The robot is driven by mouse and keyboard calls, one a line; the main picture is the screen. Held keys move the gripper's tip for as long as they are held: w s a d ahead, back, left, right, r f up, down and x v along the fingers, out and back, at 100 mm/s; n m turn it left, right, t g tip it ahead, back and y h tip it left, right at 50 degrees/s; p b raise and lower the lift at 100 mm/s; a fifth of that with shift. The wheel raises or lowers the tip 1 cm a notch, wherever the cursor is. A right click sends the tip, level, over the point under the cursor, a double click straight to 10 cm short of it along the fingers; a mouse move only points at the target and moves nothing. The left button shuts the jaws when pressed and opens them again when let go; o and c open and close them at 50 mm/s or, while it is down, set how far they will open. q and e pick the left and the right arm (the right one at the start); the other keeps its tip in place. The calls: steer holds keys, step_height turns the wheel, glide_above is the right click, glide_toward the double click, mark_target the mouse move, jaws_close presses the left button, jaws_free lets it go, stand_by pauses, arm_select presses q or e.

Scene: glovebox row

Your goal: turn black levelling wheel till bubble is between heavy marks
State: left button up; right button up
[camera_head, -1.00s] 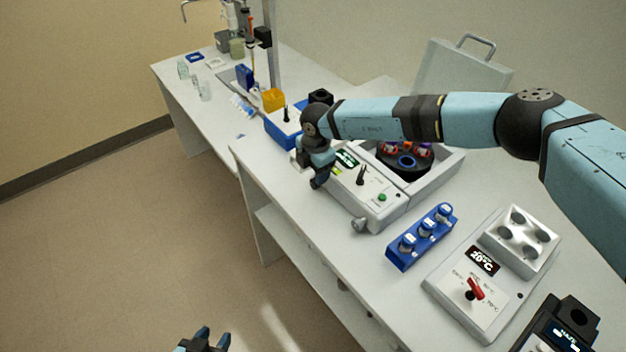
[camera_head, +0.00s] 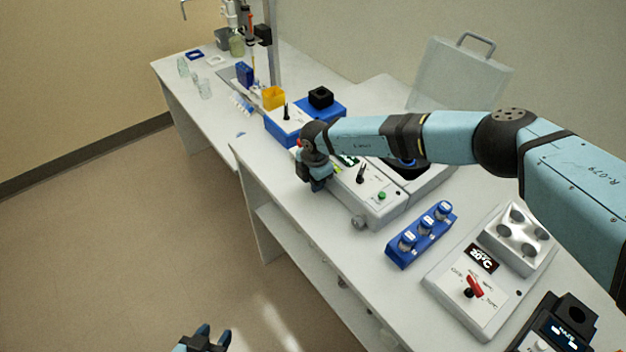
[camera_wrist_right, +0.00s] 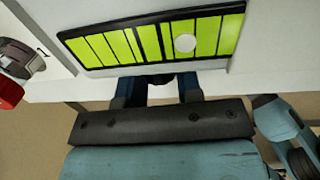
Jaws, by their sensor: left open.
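The level vial (camera_wrist_right: 105,45) fills the top of the right wrist view, yellow-green with black cross marks. Its pale round bubble (camera_wrist_right: 185,43) lies right of the vial's middle, off to the right of the central marks. Below the vial, a dark edge that looks like the black levelling wheel (camera_wrist_right: 162,79) shows between the fingers of my right gripper (camera_wrist_right: 163,92). The fingers stand apart; whether they press on the wheel is unclear. In the head view my right gripper (camera_head: 319,184) is at the instrument's front left corner, hiding the wheel. My left gripper (camera_head: 209,339) is open and empty, low over the floor.
The grey instrument (camera_head: 376,204) has a black switch and a green button. A blue rack (camera_head: 402,262) with capped vials and a heater block (camera_head: 455,300) with a red knob stand to its right.

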steer(key=shift+f+g+b, duration=0.15)
steer(key=shift+g+b, duration=0.15)
steer(key=shift+b, duration=0.4)
steer(key=g+h+b, duration=0.1)
steer(key=b, duration=0.2)
steer(key=g+h+b, duration=0.1)
steer(key=b, duration=0.1)
steer(key=g+h+b, duration=0.1)
steer(key=b, duration=0.2)
steer(key=shift+w+a+f+g+b, duration=0.2)
steer(key=shift+w+f+g+b, duration=0.1)
steer(key=shift+g+b, duration=0.1)
steer(key=shift+r+g+h+b, duration=0.1)
steer(key=shift+g+h+b, duration=0.25)
steer(key=shift+b, duration=0.7)
steer(key=shift+r+g+b, duration=0.15)
steer(key=shift+g+b, duration=0.2)
steer(key=shift+b, duration=0.35)
steer(key=shift+r, duration=0.1)
steer(key=o, duration=0.9)
arm_select(q)
step_height(320, 180, down, 11)
steer(key=shift+w+d+f, duration=0.2)
steer(key=shift+w+d, duration=0.1)
steer(key=shift+w, duration=0.1)
arm_select(e)
steer(key=shift+o, duration=0.2)
